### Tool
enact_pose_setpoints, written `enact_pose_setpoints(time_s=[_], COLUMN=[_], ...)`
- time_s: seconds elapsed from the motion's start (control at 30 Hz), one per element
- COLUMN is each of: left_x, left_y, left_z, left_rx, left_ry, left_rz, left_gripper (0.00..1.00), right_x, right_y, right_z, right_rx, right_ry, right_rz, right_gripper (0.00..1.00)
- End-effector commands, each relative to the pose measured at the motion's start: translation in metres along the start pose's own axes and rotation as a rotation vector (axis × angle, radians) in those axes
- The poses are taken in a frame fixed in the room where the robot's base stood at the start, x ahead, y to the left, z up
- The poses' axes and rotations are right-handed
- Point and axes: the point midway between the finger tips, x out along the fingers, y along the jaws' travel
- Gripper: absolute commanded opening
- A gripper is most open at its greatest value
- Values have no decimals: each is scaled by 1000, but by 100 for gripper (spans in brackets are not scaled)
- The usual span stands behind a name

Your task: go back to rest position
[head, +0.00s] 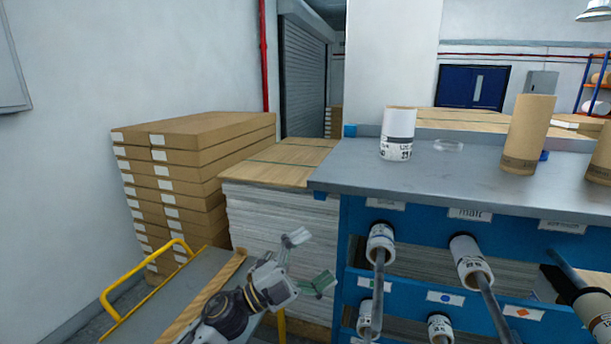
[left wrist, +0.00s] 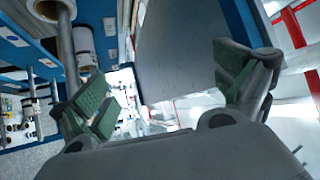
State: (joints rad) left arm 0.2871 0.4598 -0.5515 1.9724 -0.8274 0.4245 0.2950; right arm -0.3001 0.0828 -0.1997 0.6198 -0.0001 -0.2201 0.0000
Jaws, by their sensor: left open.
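My left gripper (head: 309,262) is at the lower middle of the head view, left of the blue rack (head: 345,270). Its two fingers with green pads are spread wide with nothing between them. The fingers also show in the left wrist view (left wrist: 165,85), apart and empty. My right gripper is not in view.
White rolls (head: 381,243) sit on bars on the rack's front. A white roll (head: 398,135) and a brown roll (head: 528,135) stand on the grey top (head: 350,172). Stacked cardboard boxes (head: 170,165) and a cart with a yellow handle (head: 107,295) are at left.

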Motion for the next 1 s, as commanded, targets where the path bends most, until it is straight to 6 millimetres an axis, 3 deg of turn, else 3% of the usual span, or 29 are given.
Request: enact_pose_setpoints(time_s=[0.27, 0.57, 1.0], left_x=[-22, -65, -156], left_y=[-19, -20, 16], left_z=[33, 72, 111], left_rx=[-127, -275, -520], left_ry=[-244, -526, -957], left_rz=[-155, -271, -344], left_gripper=[98, 98, 98], right_x=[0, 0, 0], right_y=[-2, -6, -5], right_z=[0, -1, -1], right_rx=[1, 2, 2], right_ry=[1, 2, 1], right_rz=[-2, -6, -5], right_gripper=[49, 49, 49])
